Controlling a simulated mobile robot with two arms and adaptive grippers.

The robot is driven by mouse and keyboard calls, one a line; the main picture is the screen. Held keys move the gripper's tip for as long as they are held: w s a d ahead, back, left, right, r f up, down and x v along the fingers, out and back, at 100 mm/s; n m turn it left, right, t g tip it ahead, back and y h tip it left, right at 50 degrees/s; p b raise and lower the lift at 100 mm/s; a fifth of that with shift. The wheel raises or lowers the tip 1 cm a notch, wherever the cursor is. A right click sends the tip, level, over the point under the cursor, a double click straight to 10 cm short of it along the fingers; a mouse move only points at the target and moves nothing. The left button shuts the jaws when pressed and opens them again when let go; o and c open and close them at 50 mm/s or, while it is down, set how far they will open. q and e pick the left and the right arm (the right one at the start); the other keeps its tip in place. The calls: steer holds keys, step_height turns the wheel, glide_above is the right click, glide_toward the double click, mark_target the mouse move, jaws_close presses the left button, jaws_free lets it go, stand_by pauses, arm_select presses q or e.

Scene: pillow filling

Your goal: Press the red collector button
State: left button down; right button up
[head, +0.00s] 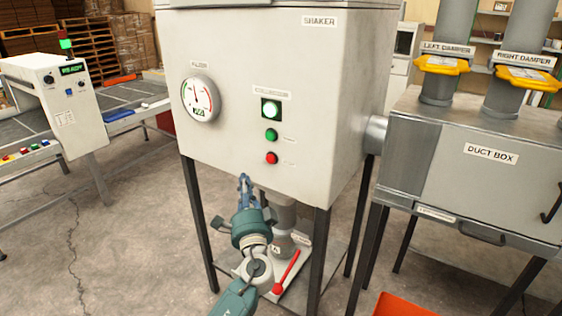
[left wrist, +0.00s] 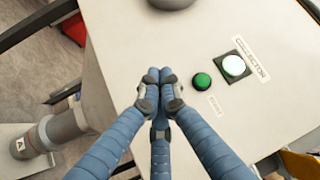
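The round red button (head: 271,158) is the lowest control on the front of the grey shaker cabinet (head: 330,90) in the head view. A green button (head: 271,134) and a lit white-green collector lamp (head: 271,108) are above it. My left gripper (head: 243,182) is below and left of the red button in the head view. In the left wrist view, its blue fingers (left wrist: 155,80) meet at the tips with nothing seen between them. The green button (left wrist: 202,81) and the collector lamp (left wrist: 234,65) show there; the red button does not show. My right gripper is out of view.
A round gauge (head: 199,98) sits left of the buttons. Black legs hold up the cabinet, with a red lever (head: 287,272) beneath it. A duct box (head: 480,165) stands right, a control unit (head: 60,95) left. An orange-red bin (head: 403,306) is at the bottom right.

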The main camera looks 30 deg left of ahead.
mark_target(271, 159)
arm_select(q)
steer(key=shift+r, duration=0.35)
steer(key=w+b, duration=0.3)
steer(key=w, duration=0.5)
steer(key=shift+w+d, duration=0.4)
steer(key=shift+f+b, duration=0.1)
steer(key=shift+b, duration=0.2)
stand_by(0.9)
